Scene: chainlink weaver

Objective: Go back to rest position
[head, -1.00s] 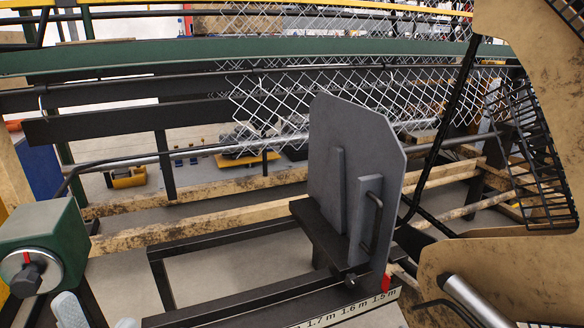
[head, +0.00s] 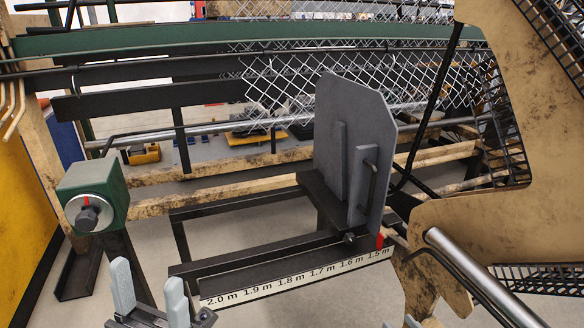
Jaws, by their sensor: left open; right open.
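My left gripper (head: 149,292) shows at the lower left of the head view, with two grey fingers pointing up. Its fingers are apart and nothing is between them. It is below the green box with the round dial (head: 95,203) and left of the measuring scale. My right gripper is not clearly in view; only a small grey tip shows at the bottom edge.
A grey upright plate (head: 352,160) with a handle stands on a dark rail above the scale (head: 295,280), marked 1.5 m to 2.0 m. Chain-link mesh (head: 330,85) hangs behind it. A tan machine panel (head: 490,225) fills the right side. Grey floor shows at the lower left.

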